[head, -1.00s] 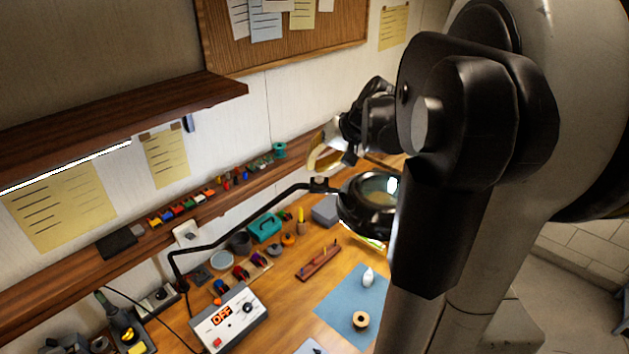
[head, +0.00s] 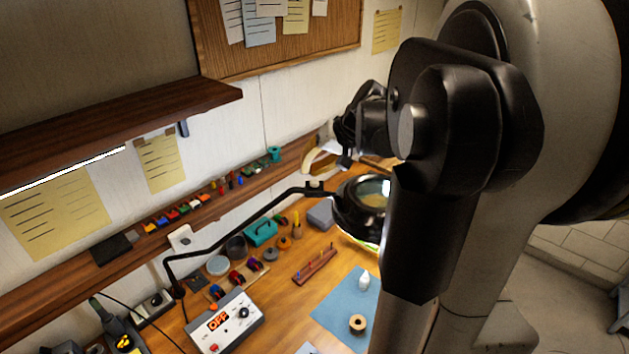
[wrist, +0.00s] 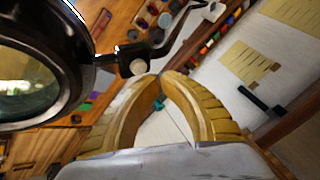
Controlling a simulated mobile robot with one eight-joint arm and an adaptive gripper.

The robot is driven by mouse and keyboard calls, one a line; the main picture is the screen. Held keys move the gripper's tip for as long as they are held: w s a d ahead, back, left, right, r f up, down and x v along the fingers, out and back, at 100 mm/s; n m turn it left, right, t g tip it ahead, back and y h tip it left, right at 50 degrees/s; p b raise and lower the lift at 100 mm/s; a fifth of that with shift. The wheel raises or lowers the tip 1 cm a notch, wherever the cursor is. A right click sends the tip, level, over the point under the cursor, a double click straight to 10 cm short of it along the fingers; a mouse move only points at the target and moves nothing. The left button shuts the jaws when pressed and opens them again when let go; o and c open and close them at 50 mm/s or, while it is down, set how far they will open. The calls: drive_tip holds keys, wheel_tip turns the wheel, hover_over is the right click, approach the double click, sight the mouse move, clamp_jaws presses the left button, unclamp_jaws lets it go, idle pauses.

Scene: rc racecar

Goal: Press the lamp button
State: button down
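The magnifier lamp has a black ring head (head: 361,207) on a thin black arm (head: 235,221) over the workbench. In the wrist view its ring (wrist: 78,62) fills the left side. A small pale round knob (wrist: 138,67) sits at the joint beside the ring; I cannot tell for sure that it is the button. My gripper (wrist: 160,76) has curved yellow fingers whose tips come almost together, with nothing held. The tips appear close to the knob, just right of and below it in the picture; contact is not clear. In the head view my gripper (head: 309,178) is by the lamp joint.
A box with a red "OFF" display (head: 222,323) stands on the bench front. A blue mat (head: 338,313) holds a spool and a white bottle. A wooden shelf (head: 110,125) and a corkboard (head: 280,45) are on the wall. A narrow ledge carries small parts.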

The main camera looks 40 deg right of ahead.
sight(310, 181)
drive_tip(key=shift+f, duration=0.1)
drive_tip(key=shift+f+b, duration=0.4)
drive_tip(key=shift+f+b, duration=0.4)
drive_tip(key=shift+f, duration=0.05)
idle(0.8)
drive_tip(key=shift+r, duration=0.15)
drive_tip(key=shift+r+p, duration=0.65)
drive_tip(key=shift+r, duration=0.15)
drive_tip(key=shift+r, duration=0.1)
wheel_tip(310, 181, up, 6)
drive_tip(key=p, duration=0.4)
